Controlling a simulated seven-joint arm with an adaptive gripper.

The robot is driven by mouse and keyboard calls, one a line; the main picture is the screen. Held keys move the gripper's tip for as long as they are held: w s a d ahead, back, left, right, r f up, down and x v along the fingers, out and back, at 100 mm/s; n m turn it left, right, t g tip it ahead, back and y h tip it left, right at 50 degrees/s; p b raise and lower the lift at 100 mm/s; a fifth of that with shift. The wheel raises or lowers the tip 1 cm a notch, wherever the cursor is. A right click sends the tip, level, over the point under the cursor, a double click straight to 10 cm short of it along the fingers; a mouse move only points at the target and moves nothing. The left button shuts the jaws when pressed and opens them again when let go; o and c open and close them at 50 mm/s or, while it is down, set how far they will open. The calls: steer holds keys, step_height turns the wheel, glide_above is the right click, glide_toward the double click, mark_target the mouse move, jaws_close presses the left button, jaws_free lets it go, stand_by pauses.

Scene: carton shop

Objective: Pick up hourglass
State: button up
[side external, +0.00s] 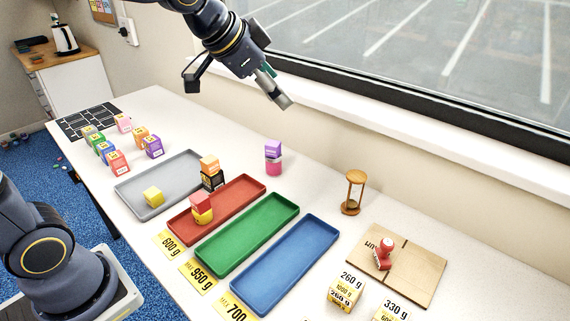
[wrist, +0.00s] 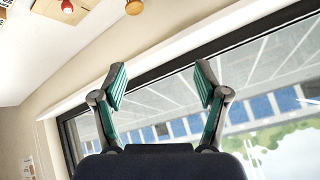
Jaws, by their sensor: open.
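The hourglass (side external: 353,193) stands upright on the white table near the window sill, right of the middle in the side view. It has wooden ends and a glass middle. In the wrist view a round wooden piece at the top edge (wrist: 134,6) looks like part of it, mostly cut off. My gripper (side external: 281,97) is above the back of the table, to the left of the hourglass and well apart from it. In the wrist view its two green-padded fingers (wrist: 160,87) are spread with nothing between them.
Grey (side external: 187,162), red (side external: 253,188), green (side external: 262,221) and blue (side external: 300,248) trays lie left of the hourglass. A purple and pink stack (side external: 273,157) stands behind them. A wooden board (side external: 421,264) with a red stamp (side external: 383,252) lies to the right. The window frame (side external: 430,97) runs behind.

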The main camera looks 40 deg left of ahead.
steer(key=w+d+f, duration=0.2)
steer(key=w+f, duration=0.1)
steer(key=w, duration=0.2)
steer(key=g+h, duration=0.2)
steer(key=g, duration=0.1)
glide_above(348, 176)
steer(key=s+a, duration=0.3)
steer(key=s, duration=0.3)
step_height(348, 176, down, 14)
steer(key=x, duration=1)
steer(key=shift+w+a+f, duration=0.1)
steer(key=shift+w+f, duration=0.05)
steer(key=shift+w, duration=0.15)
steer(key=shift+x, duration=3)
steer(key=shift+w, duration=0.15)
steer(key=c, duration=1.2)
steer(key=shift+r, duration=0.3)
steer(key=shift+c, duration=0.2)
